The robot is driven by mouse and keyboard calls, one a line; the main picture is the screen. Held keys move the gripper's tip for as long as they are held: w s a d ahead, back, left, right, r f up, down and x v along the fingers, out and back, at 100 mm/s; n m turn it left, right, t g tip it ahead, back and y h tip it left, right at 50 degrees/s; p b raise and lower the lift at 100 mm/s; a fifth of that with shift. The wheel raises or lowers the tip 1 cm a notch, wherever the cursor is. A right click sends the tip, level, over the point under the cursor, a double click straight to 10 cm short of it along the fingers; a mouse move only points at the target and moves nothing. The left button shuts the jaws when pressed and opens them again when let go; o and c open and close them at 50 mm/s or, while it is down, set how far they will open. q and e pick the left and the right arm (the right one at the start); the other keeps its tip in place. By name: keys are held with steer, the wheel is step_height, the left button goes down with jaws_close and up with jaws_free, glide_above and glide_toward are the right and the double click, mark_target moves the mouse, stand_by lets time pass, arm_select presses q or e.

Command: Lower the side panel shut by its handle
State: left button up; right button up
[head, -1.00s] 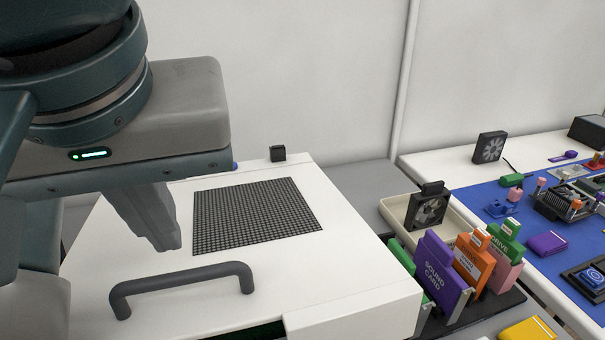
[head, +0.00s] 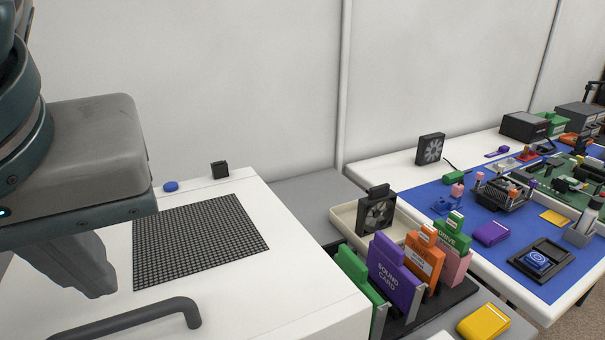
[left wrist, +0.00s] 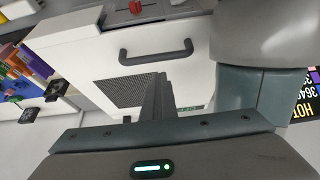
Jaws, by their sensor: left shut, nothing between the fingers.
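The white side panel (head: 250,285) lies flat across the top of the case, with a dark mesh grille (head: 200,240) in it. Its dark grey handle (head: 135,316) is near the bottom edge of the head view, partly cut off; the whole handle (left wrist: 156,53) shows in the left wrist view. My left gripper (head: 100,288) is above the panel, left of the grille and beyond the handle. In the left wrist view its fingers (left wrist: 158,88) are together and empty, apart from the handle. My right gripper is not in view.
A blue button (head: 171,186) and a small black block (head: 220,170) are at the panel's far edge. To the right stand a purple sound card (head: 392,278), other coloured cards and a tray (head: 345,214) with a fan. A blue mat (head: 405,202) with parts lies beyond.

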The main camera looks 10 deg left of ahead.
arm_select(q)
steer(key=o, duration=0.9)
steer(key=shift+r, duration=0.1)
steer(key=shift+p+v, duration=1.85)
steer(key=shift+v, duration=1.1)
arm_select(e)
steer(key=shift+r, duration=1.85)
